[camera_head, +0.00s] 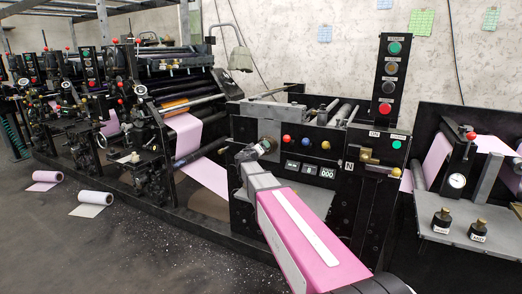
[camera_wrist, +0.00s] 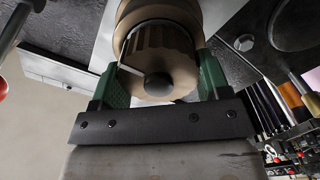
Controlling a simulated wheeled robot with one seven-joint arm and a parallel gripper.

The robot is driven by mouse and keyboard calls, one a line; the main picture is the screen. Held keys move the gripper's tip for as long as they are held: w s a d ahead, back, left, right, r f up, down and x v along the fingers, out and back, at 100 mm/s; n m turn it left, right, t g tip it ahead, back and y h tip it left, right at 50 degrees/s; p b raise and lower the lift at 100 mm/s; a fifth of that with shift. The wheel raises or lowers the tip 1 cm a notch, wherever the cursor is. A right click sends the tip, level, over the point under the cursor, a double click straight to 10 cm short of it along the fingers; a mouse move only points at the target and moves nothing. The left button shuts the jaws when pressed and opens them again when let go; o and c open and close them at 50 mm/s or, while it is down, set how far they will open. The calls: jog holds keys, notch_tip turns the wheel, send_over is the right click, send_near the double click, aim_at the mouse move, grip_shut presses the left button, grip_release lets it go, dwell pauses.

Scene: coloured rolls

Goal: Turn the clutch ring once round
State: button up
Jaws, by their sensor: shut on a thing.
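The clutch ring (camera_wrist: 160,48) is a brownish, ribbed round piece with a dark central knob, filling the upper middle of the wrist view. My gripper (camera_wrist: 161,72) has a green-padded finger on each side of it and is shut on it. In the head view, my gripper (camera_head: 254,152) is at the left of the black machine panel, at the end of my grey and pink arm. The ring (camera_head: 267,145) shows there only as a small end beside my gripper, mostly hidden. I cannot tell how far the ring is turned.
Red, blue and yellow knobs (camera_head: 306,143) and small displays (camera_head: 310,169) sit right of my gripper. A button column (camera_head: 388,75) stands above. Pink web (camera_head: 188,135) runs through the press at left. Two paper rolls (camera_head: 95,197) lie on the open floor.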

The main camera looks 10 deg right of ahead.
jog(key=shift+s+d+m, duration=0.1)
jog(key=shift+s+m, duration=0.05)
jog(key=shift+m, duration=2.75)
jog(key=shift+s+d+m, duration=0.1)
jog(key=shift+d+m, duration=0.05)
jog(key=shift+m, duration=2.65)
jog(key=shift+s+d+f+m, duration=0.1)
jog(key=shift+m, duration=4.8)
jog(key=shift+f+m, duration=0.1)
jog(key=shift+m, duration=0.5)
jog(key=o, duration=1.3)
jog(key=v, duration=1)
jog(key=shift+s+a, duration=0.2)
jog(key=shift+s, duration=0.15)
